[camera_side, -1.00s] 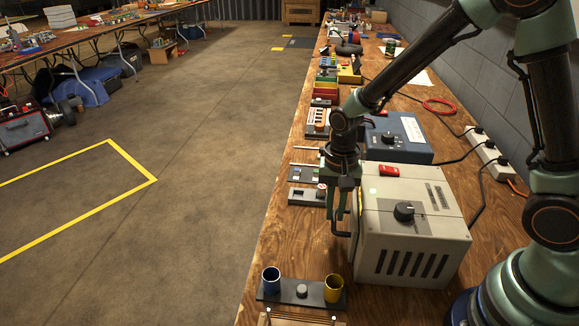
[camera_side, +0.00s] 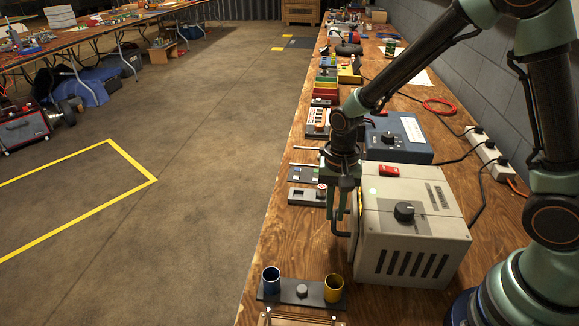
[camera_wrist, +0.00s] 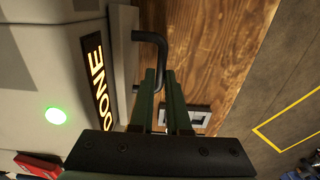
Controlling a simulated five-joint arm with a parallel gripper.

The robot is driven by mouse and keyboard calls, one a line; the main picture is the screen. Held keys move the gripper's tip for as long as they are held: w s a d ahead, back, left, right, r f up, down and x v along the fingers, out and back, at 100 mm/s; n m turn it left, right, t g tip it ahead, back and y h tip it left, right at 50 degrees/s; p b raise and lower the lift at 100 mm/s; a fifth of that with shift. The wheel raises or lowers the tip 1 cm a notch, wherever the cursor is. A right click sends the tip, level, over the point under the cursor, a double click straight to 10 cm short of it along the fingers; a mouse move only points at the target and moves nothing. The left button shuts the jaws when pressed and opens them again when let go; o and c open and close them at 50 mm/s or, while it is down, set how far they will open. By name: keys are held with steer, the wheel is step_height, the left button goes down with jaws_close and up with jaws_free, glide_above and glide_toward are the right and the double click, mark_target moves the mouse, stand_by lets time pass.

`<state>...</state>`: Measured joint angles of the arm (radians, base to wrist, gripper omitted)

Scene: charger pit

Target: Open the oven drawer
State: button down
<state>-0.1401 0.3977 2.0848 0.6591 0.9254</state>
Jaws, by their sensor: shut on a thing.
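The oven (camera_side: 415,225) is a beige box with a dark knob, a red switch and side vents, standing on the bench. Its front faces left in the side view and is mostly hidden there. A dark bent drawer handle (camera_side: 341,234) sticks out from that front; it also shows in the wrist view (camera_wrist: 150,38). My gripper (camera_side: 338,210) points down at the handle, with its green fingers (camera_wrist: 164,85) closed on the bar. I see no clear gap between drawer and oven body. The wrist view shows a lit "DONE" sign (camera_wrist: 97,80) and a green light (camera_wrist: 57,115).
A blue box (camera_side: 400,138) with a knob stands behind the oven. A dark holder (camera_side: 300,291) with a blue cup and a yellow cup lies in front. Small panels (camera_side: 307,195) sit left of my gripper, near the bench's left edge.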

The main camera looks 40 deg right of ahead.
stand_by(0.3)
steer(key=w+a, duration=1)
steer(key=shift+w+a, duration=0.15)
steer(key=shift+w, duration=0.1)
steer(key=c, duration=0.9)
jaws_free()
step_height(320, 180, up, 12)
steer(key=shift+s+r, duration=0.1)
steer(key=shift+r, duration=0.05)
